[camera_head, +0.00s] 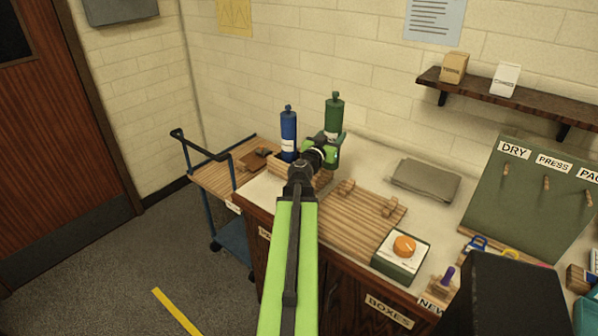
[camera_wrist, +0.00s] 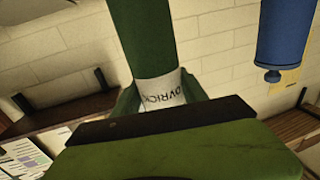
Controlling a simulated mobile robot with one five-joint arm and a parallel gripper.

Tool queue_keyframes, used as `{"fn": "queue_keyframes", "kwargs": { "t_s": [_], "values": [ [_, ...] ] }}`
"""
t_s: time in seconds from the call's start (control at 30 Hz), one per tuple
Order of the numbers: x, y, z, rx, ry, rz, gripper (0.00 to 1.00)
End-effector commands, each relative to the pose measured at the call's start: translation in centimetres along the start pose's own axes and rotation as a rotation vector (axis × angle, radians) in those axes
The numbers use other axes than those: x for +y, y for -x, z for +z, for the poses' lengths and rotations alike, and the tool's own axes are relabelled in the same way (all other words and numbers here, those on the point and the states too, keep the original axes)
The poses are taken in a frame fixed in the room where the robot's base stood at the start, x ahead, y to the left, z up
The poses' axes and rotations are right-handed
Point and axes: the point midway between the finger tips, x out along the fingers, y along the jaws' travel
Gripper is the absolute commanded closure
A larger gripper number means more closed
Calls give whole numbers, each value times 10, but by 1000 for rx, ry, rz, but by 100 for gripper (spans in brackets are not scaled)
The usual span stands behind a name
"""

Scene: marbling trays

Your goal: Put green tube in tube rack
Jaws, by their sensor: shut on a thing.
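The green tube (camera_head: 334,118) stands upright in my gripper (camera_head: 332,149), held around its lower part at the white label. In the wrist view the green tube (camera_wrist: 146,40) runs up from between the green jaws, its label partly hidden by them. A blue tube (camera_head: 288,132) stands upright just left of it, and also shows in the wrist view (camera_wrist: 284,32). A low wooden piece (camera_head: 280,169), apparently the tube rack, is at the blue tube's base. My arm hides much of it, and I cannot tell if the green tube's bottom touches it.
A slatted wooden board with blocks (camera_head: 358,214) lies right of my arm. A blue-framed cart (camera_head: 232,232) stands left.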

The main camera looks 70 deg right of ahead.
Motion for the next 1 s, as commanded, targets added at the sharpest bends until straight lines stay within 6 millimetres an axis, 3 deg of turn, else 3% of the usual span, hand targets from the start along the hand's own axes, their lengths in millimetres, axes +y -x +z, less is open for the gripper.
{"fn": "queue_keyframes", "kwargs": {
  "t_s": [0.03, 0.2, 0.33, 0.57, 0.83, 1.0],
  "values": [
    [-16, -6, -1, 0, 1, -36, 95],
    [-63, -15, -3, 1, 3, -150, 95],
    [-83, -16, -3, 1, 4, -202, 95],
    [-88, -16, 2, 1, 4, -216, 95],
    [-88, -15, 56, 1, 4, -215, 95],
    [-88, -15, 62, 1, 4, -215, 95]
  ]
}}
